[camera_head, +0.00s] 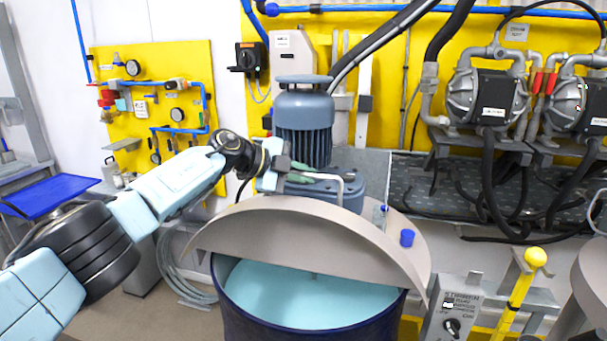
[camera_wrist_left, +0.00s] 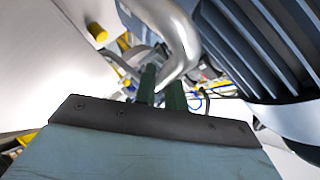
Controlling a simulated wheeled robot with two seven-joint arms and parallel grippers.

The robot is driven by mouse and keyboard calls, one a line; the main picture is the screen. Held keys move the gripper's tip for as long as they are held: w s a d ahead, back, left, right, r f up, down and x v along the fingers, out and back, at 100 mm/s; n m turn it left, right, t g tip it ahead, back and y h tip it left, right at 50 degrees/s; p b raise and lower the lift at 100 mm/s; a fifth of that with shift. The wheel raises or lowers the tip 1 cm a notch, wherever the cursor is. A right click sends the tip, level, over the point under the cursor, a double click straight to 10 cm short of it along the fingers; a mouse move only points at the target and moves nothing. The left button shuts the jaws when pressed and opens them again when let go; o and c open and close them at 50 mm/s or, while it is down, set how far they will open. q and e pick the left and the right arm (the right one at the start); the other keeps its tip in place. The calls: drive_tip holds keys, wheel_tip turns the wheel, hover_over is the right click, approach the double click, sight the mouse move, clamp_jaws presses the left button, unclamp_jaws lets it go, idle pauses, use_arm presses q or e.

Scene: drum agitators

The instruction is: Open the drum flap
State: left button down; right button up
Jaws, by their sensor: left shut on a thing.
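The drum flap (camera_head: 300,228) is a grey, curved-edged lid panel, raised and tilted up over the front of the dark blue drum (camera_head: 260,315). Light blue liquid (camera_head: 310,295) shows in the opening below it. My left gripper (camera_head: 298,177) is behind the flap's upper edge, shut on the bent metal handle (camera_head: 345,183). In the left wrist view, its green fingers (camera_wrist_left: 163,92) are at the shiny bent handle (camera_wrist_left: 178,45). The flap partly hides the handle's mounting in the head view. My right gripper is not in view.
A blue-grey motor (camera_head: 303,125) stands on the drum behind my left gripper, and its ribbed housing (camera_wrist_left: 255,45) is close in the wrist view. A blue cap (camera_head: 407,238) sits to the right. A control box (camera_head: 453,310) and yellow-topped post (camera_head: 520,290) stand right of the drum.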

use_arm(q)
drive_tip(key=c, duration=1.5)
unclamp_jaws()
drive_tip(key=shift+a, duration=0.1)
drive_tip(key=shift+b+v, duration=1.7)
drive_tip(key=shift+v, duration=4.9)
drive_tip(key=shift+s, duration=0.15)
